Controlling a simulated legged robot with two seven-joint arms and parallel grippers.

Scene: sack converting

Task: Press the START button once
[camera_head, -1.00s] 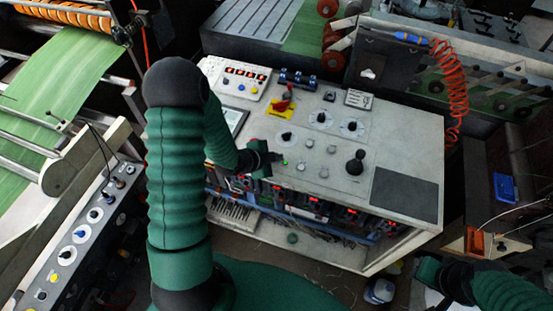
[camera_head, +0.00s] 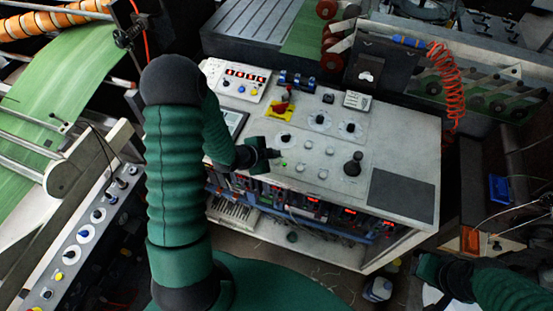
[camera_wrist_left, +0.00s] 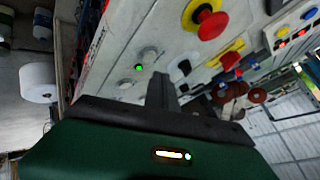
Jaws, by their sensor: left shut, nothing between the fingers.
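The light control desk (camera_head: 405,125) has a small lit green light (camera_head: 284,164) near its front edge, with several pale round buttons (camera_head: 300,167) beside it. I cannot read which is labelled START. My left gripper (camera_head: 274,154) is shut and empty, just beside the green light in the head view. In the left wrist view, the closed fingers (camera_wrist_left: 162,92) point at the panel, with the green light (camera_wrist_left: 139,68) and a pale button (camera_wrist_left: 149,54) to their upper left. Contact cannot be told. My right gripper (camera_head: 428,268) is low at the right; its jaws are unclear.
A red switch (camera_head: 282,105) on a yellow plate sits behind the left gripper; in the left wrist view a big red knob (camera_wrist_left: 212,25) stands up. A black ball knob (camera_head: 353,164) is to the right. A coiled red hose (camera_head: 450,80) hangs at the back right.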

